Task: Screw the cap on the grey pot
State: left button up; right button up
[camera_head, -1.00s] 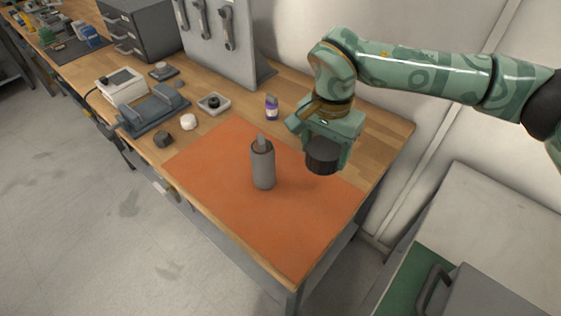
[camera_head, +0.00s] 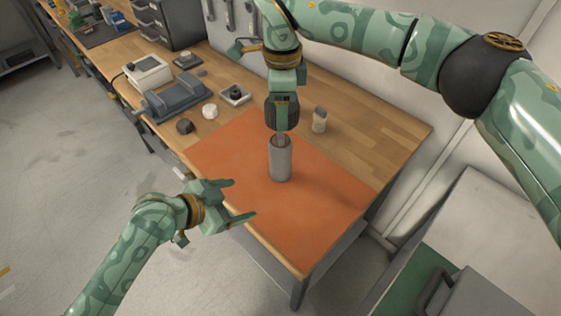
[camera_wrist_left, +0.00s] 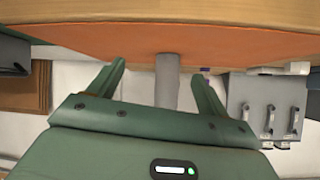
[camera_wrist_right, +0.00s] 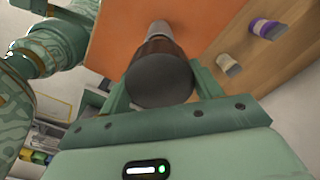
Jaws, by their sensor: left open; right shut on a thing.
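The grey pot (camera_head: 280,160) stands upright on the orange mat (camera_head: 325,195), with a narrower grey piece sticking up from its top. It also shows in the left wrist view (camera_wrist_left: 167,82). My right gripper (camera_head: 284,102) is shut on the dark, round, ribbed cap (camera_head: 281,117) and holds it directly above the pot. The cap also shows in the right wrist view (camera_wrist_right: 160,80), hiding part of the pot (camera_wrist_right: 158,32). A small gap shows between cap and pot rim; whether the cap touches the narrow piece is unclear. My left gripper (camera_head: 242,199) is open and empty, left of the pot.
A small bottle (camera_head: 319,121) stands behind the pot to the right; a purple-banded bottle (camera_wrist_right: 267,28) shows in the right wrist view. Small dark (camera_head: 184,126) and white (camera_head: 210,111) pieces, a tray (camera_head: 235,95) and a grey cradle (camera_head: 180,98) lie at the left. The mat's front is clear.

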aim_at(271, 161)
pick_arm(q)
jog(key=w+r+h, duration=0.2)
jog(key=w+r, duration=0.2)
jog(key=w, duration=0.1)
jog(key=shift+w+d+r+n+h, duration=0.3)
jog(key=shift+w+d+r+h, duration=0.05)
jog(key=shift+d+h, duration=0.05)
pick_arm(e)
jog(key=shift+a+r, duration=0.1)
jog(key=shift+a, duration=0.05)
pick_arm(q)
jog(key=shift+d, duration=0.1)
jog(key=x, duration=1.2)
jog(key=shift+w+r, duration=0.1)
jog(key=c, duration=1.5)
jog(key=shift+o, duration=0.2)
pick_arm(e)
jog(key=shift+w+f, duration=0.1)
jog(key=shift+f, duration=2.35)
jog(key=shift+f, duration=0.9)
jog(key=shift+f, duration=0.55)
